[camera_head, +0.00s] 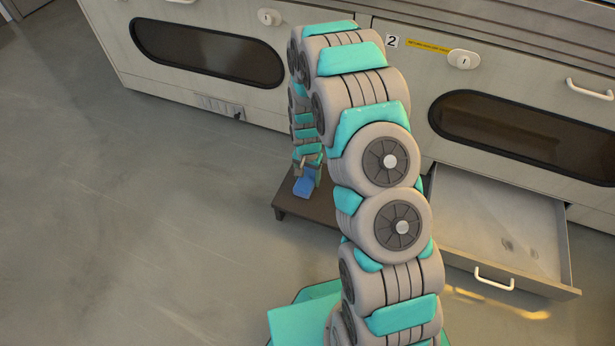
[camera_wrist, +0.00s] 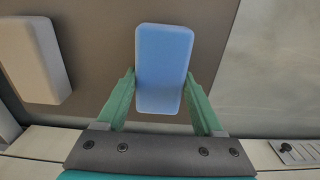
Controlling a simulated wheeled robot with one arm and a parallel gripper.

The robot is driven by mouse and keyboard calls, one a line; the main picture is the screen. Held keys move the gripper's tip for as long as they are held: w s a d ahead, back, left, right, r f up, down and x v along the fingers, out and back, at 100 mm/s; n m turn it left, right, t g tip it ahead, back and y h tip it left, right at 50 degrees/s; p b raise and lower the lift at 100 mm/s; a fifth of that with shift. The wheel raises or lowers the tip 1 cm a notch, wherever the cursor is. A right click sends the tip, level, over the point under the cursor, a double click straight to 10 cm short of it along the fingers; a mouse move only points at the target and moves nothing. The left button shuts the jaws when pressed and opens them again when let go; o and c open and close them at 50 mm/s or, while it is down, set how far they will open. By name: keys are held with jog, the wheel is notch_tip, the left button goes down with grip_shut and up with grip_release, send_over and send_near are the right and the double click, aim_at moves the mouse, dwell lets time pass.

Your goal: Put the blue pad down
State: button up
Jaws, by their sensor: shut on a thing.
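The blue pad (camera_wrist: 164,68) is a rounded rectangular block. It sits between the two green fingers of my gripper (camera_wrist: 163,98) in the wrist view, and the fingers are shut on its sides. In the head view the blue pad (camera_head: 304,186) shows small at the end of my arm, over the dark low platform (camera_head: 290,207). My gripper (camera_head: 309,170) is partly hidden by my arm there. I cannot tell whether the pad touches the platform's brown surface (camera_wrist: 100,40).
A pale block (camera_wrist: 35,58) lies on the brown surface, left of the pad. An open, mostly empty drawer (camera_head: 500,225) juts out right of my arm. Cabinets with dark oval windows (camera_head: 207,53) line the back. The grey floor (camera_head: 130,220) at left is clear.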

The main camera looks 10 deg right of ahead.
aim_at(308, 177)
jog(key=o, duration=1.3)
jog(key=shift+f, duration=0.1)
jog(key=shift+r, duration=0.8)
jog(key=s+r+n, duration=0.1)
jog(key=s+r, duration=0.3)
jog(key=r, duration=0.7)
jog(key=s+r+n, duration=0.1)
jog(key=s+r, duration=0.3)
jog(key=r, duration=0.6)
jog(key=s+r+n, duration=0.1)
jog(key=s+r, duration=0.3)
jog(key=s, duration=0.5)
jog(key=s+r+n+g, duration=0.1)
jog(key=s+r+n, duration=0.1)
jog(key=s+r, duration=0.3)
jog(key=s+r+n, duration=0.2)
jog(key=s+r, duration=0.2)
jog(key=s, duration=0.9)
jog(key=shift+s+a+r+g+p, duration=0.2)
jog(key=shift+s+r+g+p, duration=0.05)
jog(key=shift+s+g+p, duration=0.2)
